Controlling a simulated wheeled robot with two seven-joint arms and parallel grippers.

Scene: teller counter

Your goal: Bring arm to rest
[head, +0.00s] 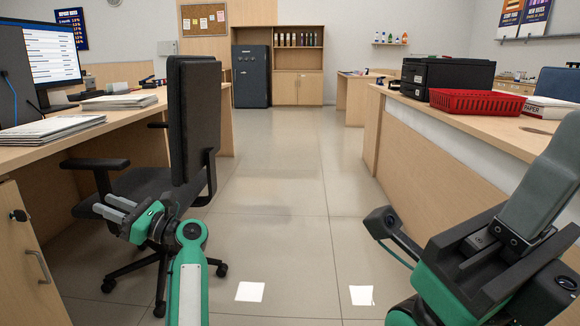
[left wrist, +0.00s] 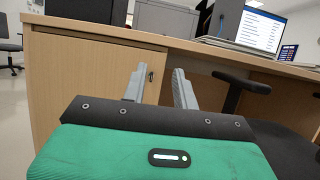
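My left gripper (head: 101,203) is low in front of the black office chair, beside the left desk. Its two grey fingers are apart with nothing between them. The left wrist view also shows the left gripper (left wrist: 156,84), its fingers spread toward the wooden desk panel. My right gripper (head: 541,178) is large and close at the right edge of the head view, near the right counter. Its grey finger points up and to the right and runs out of the picture, so its opening is hidden.
The black office chair (head: 192,118) stands close beyond my left gripper. The left desk (head: 120,118) holds papers and a monitor (head: 52,54). The right counter (head: 450,120) holds a red basket (head: 478,102) and a black printer (head: 447,77). The floor between is clear.

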